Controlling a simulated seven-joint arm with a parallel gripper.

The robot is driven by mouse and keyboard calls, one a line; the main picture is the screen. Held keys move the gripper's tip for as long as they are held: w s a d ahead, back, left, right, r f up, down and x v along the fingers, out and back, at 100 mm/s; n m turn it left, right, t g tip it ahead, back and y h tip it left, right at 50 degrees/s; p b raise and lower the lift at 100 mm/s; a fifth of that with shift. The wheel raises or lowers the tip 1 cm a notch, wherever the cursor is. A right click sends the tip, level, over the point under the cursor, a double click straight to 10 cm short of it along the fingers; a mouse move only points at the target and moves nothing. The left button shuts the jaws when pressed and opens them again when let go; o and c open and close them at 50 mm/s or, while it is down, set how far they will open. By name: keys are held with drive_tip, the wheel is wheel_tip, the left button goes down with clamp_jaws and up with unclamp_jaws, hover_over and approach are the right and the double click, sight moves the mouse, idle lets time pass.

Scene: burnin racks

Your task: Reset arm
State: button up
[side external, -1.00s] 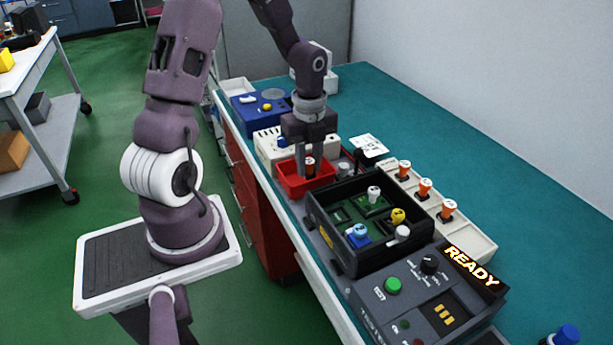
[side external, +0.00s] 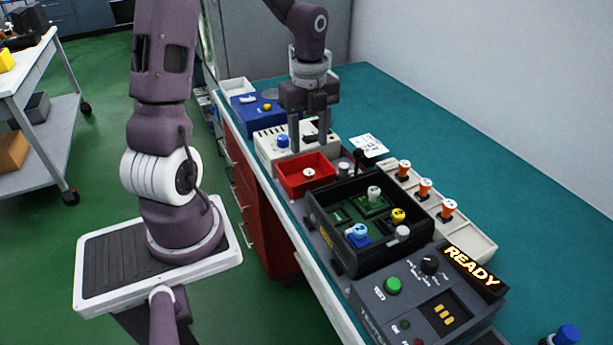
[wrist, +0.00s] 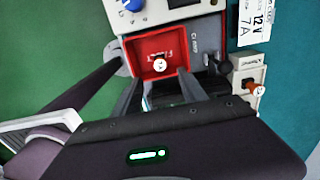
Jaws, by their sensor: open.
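My gripper (side external: 308,147) is open and empty, with its fingers pointing down above the back part of the red bin (side external: 292,187). The wrist view also shows the two spread fingers (wrist: 159,76) with nothing between them. A small part with a white round top (side external: 309,173) lies in the red bin, below and apart from the fingers. It also shows in the wrist view (wrist: 160,65); its lower part is hard to make out.
A black open box (side external: 330,243) holds parts with white, yellow and blue tops. A pale rack (side external: 470,237) holds several orange-topped parts. A console with a READY sign (side external: 472,266) stands in front. A cream instrument (side external: 266,150) is behind the bin. The teal bench at right is mostly clear.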

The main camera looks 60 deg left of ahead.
drive_tip(key=s+d+r+n+t, duration=0.5)
drive_tip(key=s+d+r+n, duration=0.8)
drive_tip(key=d+n, duration=0.3)
drive_tip(key=shift+s+d+r+n+t, duration=0.2)
drive_tip(key=shift+s+r+n+t, duration=0.15)
drive_tip(key=shift+s+n, duration=0.45)
